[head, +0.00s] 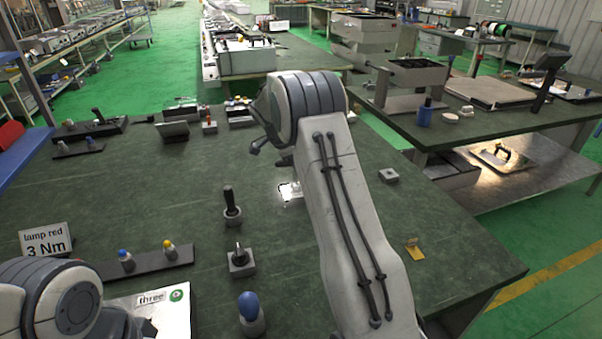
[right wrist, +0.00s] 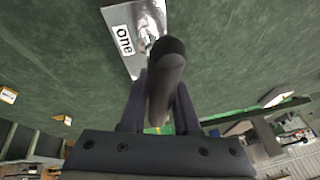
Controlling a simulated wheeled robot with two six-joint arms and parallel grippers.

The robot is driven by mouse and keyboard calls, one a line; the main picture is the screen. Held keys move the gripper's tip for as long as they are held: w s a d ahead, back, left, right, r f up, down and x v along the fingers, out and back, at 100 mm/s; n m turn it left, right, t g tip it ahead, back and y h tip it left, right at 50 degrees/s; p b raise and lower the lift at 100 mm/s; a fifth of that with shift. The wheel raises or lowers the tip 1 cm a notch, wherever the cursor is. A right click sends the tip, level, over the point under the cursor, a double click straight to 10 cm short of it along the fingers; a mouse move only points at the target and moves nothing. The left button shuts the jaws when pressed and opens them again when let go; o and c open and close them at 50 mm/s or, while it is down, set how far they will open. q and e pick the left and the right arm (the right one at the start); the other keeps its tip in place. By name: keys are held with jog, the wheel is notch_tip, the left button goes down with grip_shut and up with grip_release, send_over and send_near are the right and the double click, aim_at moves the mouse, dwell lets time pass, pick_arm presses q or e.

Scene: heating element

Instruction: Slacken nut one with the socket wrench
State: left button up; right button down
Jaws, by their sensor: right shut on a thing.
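My right gripper (right wrist: 162,100) is shut on the dark, round handle of the socket wrench (right wrist: 168,66) in the right wrist view. The wrench reaches from the fingers towards a metal plate (right wrist: 117,16) labelled "one". A shiny part shows on the plate beside the wrench tip, but the handle hides nut one and any contact with it.
A plate labelled "three" (head: 172,310) lies at the front left by a "lamp red 3 Nm" sign (head: 45,240). A black-handled tool (head: 231,207), a small block (head: 241,261) and a blue-topped tool (head: 250,312) stand left of my right arm. The table right of it is mostly clear.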

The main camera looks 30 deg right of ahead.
dwell(0.3)
jog(key=shift+w+f+n+t+b, duration=0.15)
jog(key=shift+n+t+b, duration=0.35)
jog(key=shift+n, duration=0.6)
jog(key=shift+w+n+t+b, duration=0.1)
jog(key=shift+n+t+b, duration=0.2)
jog(key=shift+n, duration=0.5)
jog(key=shift+w, duration=0.1)
jog(key=shift+r+n+t+y, duration=0.2)
jog(key=shift+n+t+y, duration=0.15)
jog(key=shift+n, duration=0.65)
jog(key=shift+w+n+t+p, duration=0.2)
jog(key=shift+n+t+p, duration=0.2)
jog(key=shift+n, duration=0.5)
jog(key=shift+w+a+n+y, duration=0.1)
jog(key=shift+n+y, duration=0.15)
jog(key=shift+n, duration=0.05)
